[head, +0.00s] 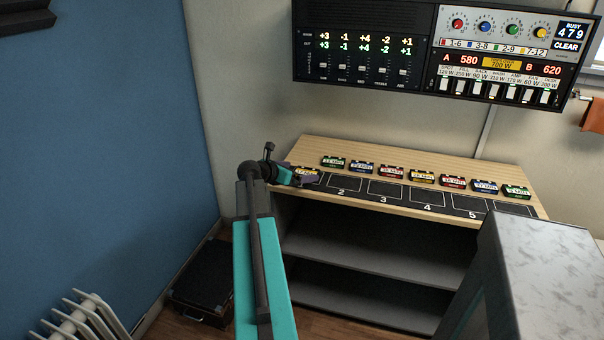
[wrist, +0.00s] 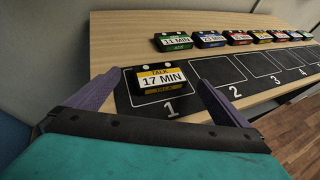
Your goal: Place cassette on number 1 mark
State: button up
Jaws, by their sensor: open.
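A yellow-labelled cassette reading "TALK 17 MIN" (wrist: 161,78) lies flat inside the outlined square of the number 1 mark (wrist: 170,109) in the wrist view. My gripper (wrist: 150,88) is open, with one purple finger on each side of the cassette and a visible gap to it. In the head view my gripper (head: 306,178) is at the left end of the wooden shelf top, over the same cassette, which it partly covers. The number 1 is hidden there.
Several other cassettes (head: 391,172) stand in a row along the back of the shelf top (head: 450,161). Marks 2 (head: 342,184) to 5 are empty on the dark strip. A control panel (head: 370,55) hangs above. A grey block (head: 545,260) stands front right.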

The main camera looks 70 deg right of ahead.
jog(key=v, duration=0.8)
jog(key=shift+a, duration=0.2)
dwell(0.6)
